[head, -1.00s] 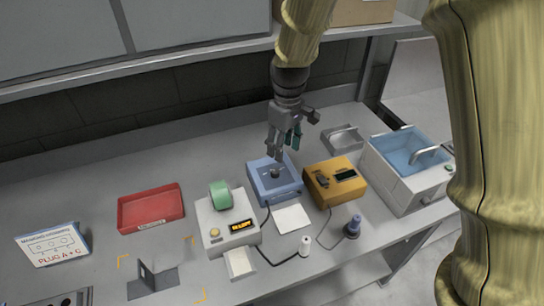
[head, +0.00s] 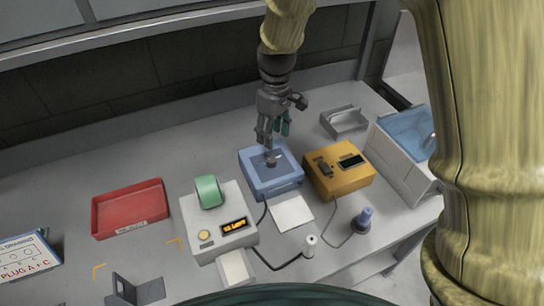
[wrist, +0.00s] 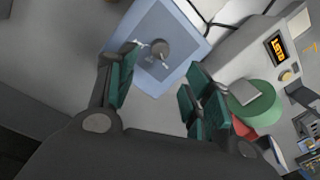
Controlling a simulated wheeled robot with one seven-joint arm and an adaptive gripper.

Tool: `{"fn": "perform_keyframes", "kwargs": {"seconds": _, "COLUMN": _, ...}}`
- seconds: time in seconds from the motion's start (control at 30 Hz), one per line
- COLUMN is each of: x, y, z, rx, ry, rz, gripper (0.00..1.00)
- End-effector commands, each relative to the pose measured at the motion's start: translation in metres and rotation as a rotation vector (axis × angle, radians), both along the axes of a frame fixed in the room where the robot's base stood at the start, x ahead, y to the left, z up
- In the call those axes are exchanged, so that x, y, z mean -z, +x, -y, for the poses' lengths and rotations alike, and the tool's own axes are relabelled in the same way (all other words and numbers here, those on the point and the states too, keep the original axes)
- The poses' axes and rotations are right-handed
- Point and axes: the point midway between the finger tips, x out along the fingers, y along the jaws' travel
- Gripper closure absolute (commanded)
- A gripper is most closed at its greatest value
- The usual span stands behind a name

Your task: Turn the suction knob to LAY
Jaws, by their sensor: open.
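The suction knob (wrist: 160,48) is a dark round knob on top of a blue box (head: 280,183). In the head view the knob (head: 271,158) sits just below my gripper (head: 273,135). My gripper is open and empty, with its green-padded fingers (wrist: 160,88) apart. In the wrist view the knob lies beyond the fingertips, between the fingers' lines, and I see no contact. Light marks show on the box beside the knob, too small to read. I cannot tell which mark the knob points to.
A yellow box (head: 345,180) with a display stands right of the blue box. A grey label printer (head: 222,228) with a green roll stands left. A red tray (head: 130,212) lies further left. A blue-topped basin (head: 408,140) and a small metal tray (head: 343,121) are at right.

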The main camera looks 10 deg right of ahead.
Motion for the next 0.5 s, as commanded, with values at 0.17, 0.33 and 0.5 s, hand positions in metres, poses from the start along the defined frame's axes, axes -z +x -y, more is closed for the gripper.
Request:
{"fn": "perform_keyframes", "kwargs": {"seconds": 0.17, "x": 0.021, "y": -0.002, "z": 0.000, "rx": 0.000, "ry": -0.001, "rz": -0.003, "gripper": 0.49}}
{"fn": "perform_keyframes", "kwargs": {"seconds": 0.33, "x": 0.042, "y": -0.003, "z": -0.001, "rx": 0.002, "ry": -0.001, "rz": -0.003, "gripper": 0.49}}
{"fn": "perform_keyframes", "kwargs": {"seconds": 0.5, "x": 0.063, "y": -0.003, "z": -0.001, "rx": 0.003, "ry": -0.001, "rz": -0.002, "gripper": 0.49}}
